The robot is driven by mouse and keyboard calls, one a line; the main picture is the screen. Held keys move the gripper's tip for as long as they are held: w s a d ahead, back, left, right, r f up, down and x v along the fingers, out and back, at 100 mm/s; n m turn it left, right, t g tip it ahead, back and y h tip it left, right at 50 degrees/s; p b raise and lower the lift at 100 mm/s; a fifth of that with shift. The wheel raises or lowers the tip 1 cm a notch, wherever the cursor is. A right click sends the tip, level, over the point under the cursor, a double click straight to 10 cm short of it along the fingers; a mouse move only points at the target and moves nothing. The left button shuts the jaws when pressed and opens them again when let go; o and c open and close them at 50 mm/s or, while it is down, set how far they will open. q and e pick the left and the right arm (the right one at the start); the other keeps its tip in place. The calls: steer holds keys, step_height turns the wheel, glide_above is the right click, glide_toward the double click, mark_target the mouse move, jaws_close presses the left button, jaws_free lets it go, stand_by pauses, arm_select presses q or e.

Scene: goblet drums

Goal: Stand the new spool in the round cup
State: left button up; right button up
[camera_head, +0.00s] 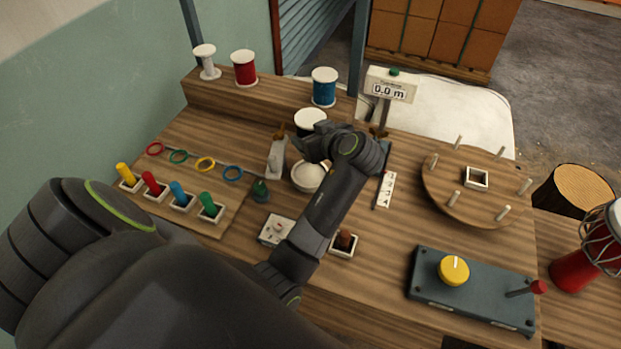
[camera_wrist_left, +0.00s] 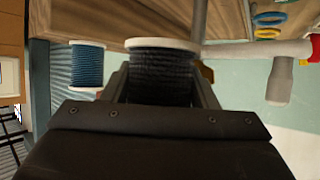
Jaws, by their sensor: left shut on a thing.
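A dark spool with white flanges (camera_head: 310,117) is held in my left gripper (camera_head: 315,144). In the left wrist view the same spool (camera_wrist_left: 162,78) sits between the two fingers, its dark winding facing the camera. A white round cup (camera_head: 308,178) stands on the bench just below and in front of the gripper; my forearm partly covers its right side. The spool is apart from the cup, behind it in the head view. The inside of the cup is too small to read clearly. My right gripper is in no view.
A white spool (camera_head: 207,62), a red spool (camera_head: 245,68) and a blue spool (camera_head: 324,87) stand on the raised back shelf. A round pegged wooden disc (camera_head: 477,187) and a control box (camera_head: 473,290) are at right.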

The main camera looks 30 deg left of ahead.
arm_select(q)
glide_above(310, 176)
step_height(310, 176, down, 6)
steer(key=shift+r+p, duration=0.1)
steer(key=shift+p, duration=0.25)
steer(key=shift+a+f, duration=0.1)
steer(key=shift+f, duration=2.3)
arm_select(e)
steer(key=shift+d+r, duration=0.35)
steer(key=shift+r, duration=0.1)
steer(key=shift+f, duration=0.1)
arm_select(q)
steer(key=shift+f, duration=0.2)
steer(key=o, duration=1.1)
steer(key=shift+r, duration=0.1)
steer(key=shift+c, duration=0.2)
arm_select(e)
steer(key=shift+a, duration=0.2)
